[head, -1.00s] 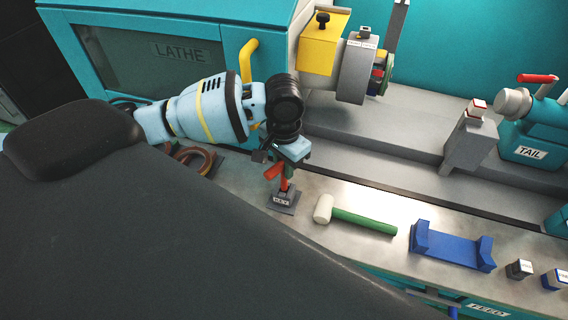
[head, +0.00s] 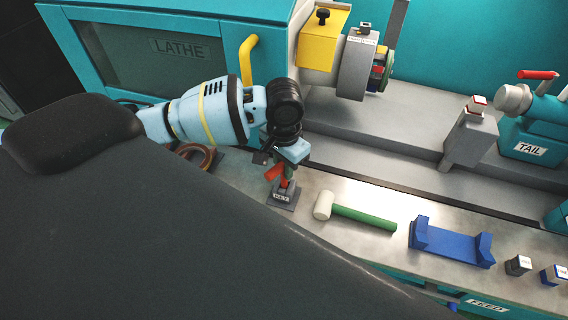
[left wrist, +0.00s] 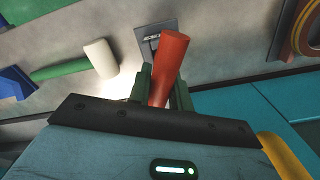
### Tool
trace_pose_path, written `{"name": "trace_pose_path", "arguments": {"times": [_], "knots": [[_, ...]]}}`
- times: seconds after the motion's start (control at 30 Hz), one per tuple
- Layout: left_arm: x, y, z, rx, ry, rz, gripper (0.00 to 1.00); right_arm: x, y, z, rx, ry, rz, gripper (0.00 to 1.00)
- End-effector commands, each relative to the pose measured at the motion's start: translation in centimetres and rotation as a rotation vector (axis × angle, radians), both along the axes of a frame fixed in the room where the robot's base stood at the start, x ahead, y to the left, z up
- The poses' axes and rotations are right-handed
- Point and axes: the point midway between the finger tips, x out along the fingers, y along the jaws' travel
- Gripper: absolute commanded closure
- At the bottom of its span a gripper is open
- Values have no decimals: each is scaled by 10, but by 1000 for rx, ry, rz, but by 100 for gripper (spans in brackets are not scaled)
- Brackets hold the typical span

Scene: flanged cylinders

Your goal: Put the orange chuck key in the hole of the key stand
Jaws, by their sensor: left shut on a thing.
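My left gripper (head: 287,172) is shut on the orange chuck key (head: 273,173). The key's red-orange bar sticks out between the fingers and shows large in the left wrist view (left wrist: 170,62). The key stand (head: 284,197), a small dark block on a grey plate with a white label, stands on the bench right below the gripper. It shows partly behind the key in the left wrist view (left wrist: 148,38). The key's lower end reaches the top of the stand in the head view. The hole is hidden, so I cannot tell how deep the tip sits. My right gripper is out of view.
A mallet with a green handle (head: 364,217) lies right of the stand, then a blue cradle (head: 450,243) and small labelled blocks (head: 518,265). A brown ring (head: 196,157) lies to the left. The lathe bed (head: 400,150) runs behind, with the chuck (head: 357,68) above.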

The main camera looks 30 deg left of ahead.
Motion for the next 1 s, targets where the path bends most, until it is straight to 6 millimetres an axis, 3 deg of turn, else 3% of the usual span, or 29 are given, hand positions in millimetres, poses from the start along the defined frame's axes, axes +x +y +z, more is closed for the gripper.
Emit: {"name": "trace_pose_path", "arguments": {"times": [0.6,0.63,0.8,1.0], "knots": [[0,0,-8,-1,-1,-1,100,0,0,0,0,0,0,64],[0,0,-8,-1,-1,-1,77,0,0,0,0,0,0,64],[0,0,-9,-1,-1,-1,55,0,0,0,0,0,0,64],[0,0,-8,-1,0,0,54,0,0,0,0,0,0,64]]}}
